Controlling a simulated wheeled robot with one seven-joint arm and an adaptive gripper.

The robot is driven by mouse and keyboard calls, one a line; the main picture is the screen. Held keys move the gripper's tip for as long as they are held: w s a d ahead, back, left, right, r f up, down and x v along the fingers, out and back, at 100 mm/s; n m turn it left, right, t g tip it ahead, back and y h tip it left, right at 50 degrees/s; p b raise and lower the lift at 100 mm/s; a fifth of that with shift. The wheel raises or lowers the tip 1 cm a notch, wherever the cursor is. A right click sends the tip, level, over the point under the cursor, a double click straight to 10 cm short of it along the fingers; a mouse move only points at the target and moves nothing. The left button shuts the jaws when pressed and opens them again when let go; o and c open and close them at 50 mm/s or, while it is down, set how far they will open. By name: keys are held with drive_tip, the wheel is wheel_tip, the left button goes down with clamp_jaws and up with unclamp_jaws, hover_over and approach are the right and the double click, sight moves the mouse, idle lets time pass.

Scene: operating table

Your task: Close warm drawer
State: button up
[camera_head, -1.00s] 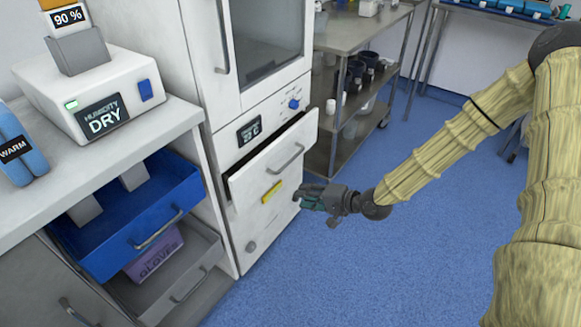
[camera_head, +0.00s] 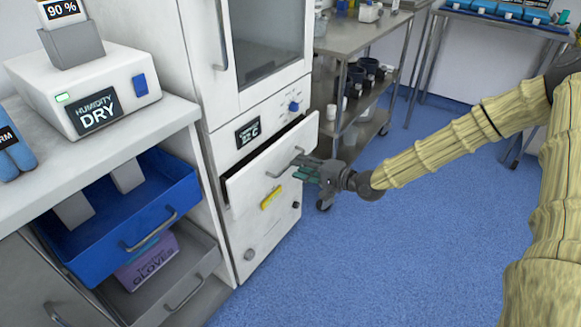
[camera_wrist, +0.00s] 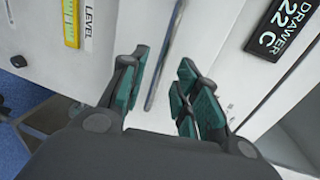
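The warm drawer (camera_head: 250,180) is a white drawer in the tall white cabinet, pulled partly out, with a gap above its front. Its metal bar handle (camera_head: 284,163) runs across the front, and it also shows as a thin bar (camera_wrist: 168,60) in the wrist view. My gripper (camera_head: 305,170) is at the right part of the drawer front, close to the handle. In the wrist view my gripper (camera_wrist: 165,90) has its green-padded fingers spread apart, with the handle's end between or just beyond them. Nothing is held. I cannot tell whether a finger touches the drawer.
A display (camera_head: 248,133) and blue knob (camera_head: 294,106) sit above the drawer. In the wrist view, a label (camera_wrist: 285,25) reads "DRAWER 22 C". An open blue drawer (camera_head: 120,225) stands left, under a counter with a humidity box (camera_head: 85,90). A metal cart (camera_head: 360,45) stands behind. Blue floor (camera_head: 350,260) is clear at right.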

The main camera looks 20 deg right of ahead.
drive_tip(key=shift+b+x, duration=0.4)
drive_tip(key=shift+x, duration=1.95)
clamp_jaws()
